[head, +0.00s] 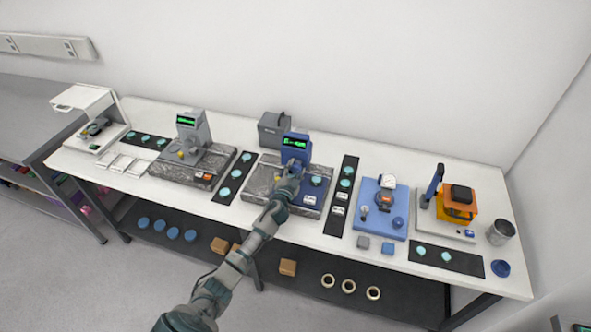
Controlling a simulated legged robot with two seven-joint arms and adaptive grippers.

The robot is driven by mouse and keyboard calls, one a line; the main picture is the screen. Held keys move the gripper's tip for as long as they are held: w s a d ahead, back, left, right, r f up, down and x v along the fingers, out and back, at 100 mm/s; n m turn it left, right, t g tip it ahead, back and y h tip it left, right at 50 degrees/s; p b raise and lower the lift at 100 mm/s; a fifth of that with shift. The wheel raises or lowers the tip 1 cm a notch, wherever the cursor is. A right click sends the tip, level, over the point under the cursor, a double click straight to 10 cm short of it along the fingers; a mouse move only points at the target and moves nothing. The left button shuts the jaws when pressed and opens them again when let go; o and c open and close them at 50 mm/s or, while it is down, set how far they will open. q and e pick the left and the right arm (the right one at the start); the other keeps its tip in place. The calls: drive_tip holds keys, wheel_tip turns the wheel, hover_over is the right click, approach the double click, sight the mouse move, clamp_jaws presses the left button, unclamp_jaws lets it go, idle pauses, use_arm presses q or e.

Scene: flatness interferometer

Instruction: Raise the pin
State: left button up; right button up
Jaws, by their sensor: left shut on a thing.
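The blue instrument (296,147) with a lit green display stands on a grey stone base (257,184) near the middle of the bench. My left arm reaches up from the bottom, and my left gripper (291,171) is at the front of this instrument, just below its head. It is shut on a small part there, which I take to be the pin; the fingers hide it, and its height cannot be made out. A dark blue plate (312,186) lies to the right of the gripper, with a round teal piece (316,181) on it. My right gripper is not in view.
A grey instrument (192,130) stands to the left on its own stone base. A black strip (343,190) with teal discs lies close on the right, then a blue dial-gauge stand (381,213) and an orange device (458,205). A grey box (273,129) stands behind.

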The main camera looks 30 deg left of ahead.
use_arm(q)
drive_tip(key=m, duration=0.6)
drive_tip(key=m+p, duration=0.1)
drive_tip(key=m, duration=0.3)
drive_tip(key=shift+m, duration=1.5)
drive_tip(key=o, duration=1)
drive_tip(key=shift+o, duration=0.6)
drive_tip(key=shift+w+a+f, duration=0.1)
drive_tip(key=shift+w, duration=0.05)
